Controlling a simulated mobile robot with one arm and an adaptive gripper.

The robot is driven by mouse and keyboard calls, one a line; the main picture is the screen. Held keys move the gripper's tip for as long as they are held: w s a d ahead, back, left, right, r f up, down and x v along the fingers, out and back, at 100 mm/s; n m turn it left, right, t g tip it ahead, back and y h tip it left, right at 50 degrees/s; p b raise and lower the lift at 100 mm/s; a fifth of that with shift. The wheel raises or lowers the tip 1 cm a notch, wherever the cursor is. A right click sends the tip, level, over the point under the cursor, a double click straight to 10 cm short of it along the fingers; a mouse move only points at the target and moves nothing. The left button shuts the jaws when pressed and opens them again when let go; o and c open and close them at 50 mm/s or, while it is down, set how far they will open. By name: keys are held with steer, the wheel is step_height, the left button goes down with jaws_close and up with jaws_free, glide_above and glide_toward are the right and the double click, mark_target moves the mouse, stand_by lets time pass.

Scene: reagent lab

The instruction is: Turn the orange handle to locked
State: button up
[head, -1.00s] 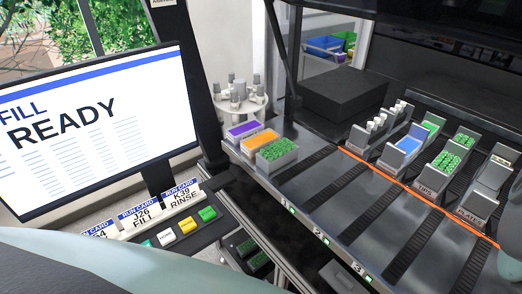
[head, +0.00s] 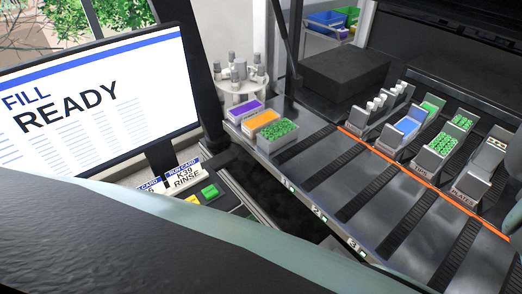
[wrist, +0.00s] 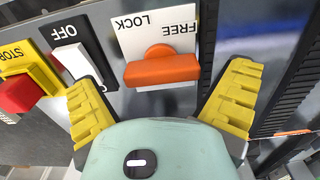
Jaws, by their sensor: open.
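The orange handle (wrist: 162,69) shows in the wrist view on a white plate (wrist: 128,35) marked LOCK and FREE, with the lettering upside down. Its bar lies roughly level across the plate, below the lettering. I cannot tell for sure which mark it points at. My gripper (wrist: 162,100) is open, its yellow fingers spread to the left and right of the handle. I see no contact between the fingers and the handle. The handle and the gripper are not seen in the head view, where my arm fills the lower part.
In the wrist view, a white OFF switch (wrist: 70,57) and a red STOP button (wrist: 15,95) are left of the handle. In the head view, a READY screen (head: 85,105), a green button (head: 209,192) and a deck with racks (head: 278,135) stand ahead.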

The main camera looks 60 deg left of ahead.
steer(key=shift+a+f, duration=0.1)
steer(key=shift+f, duration=0.5)
steer(key=c, duration=1)
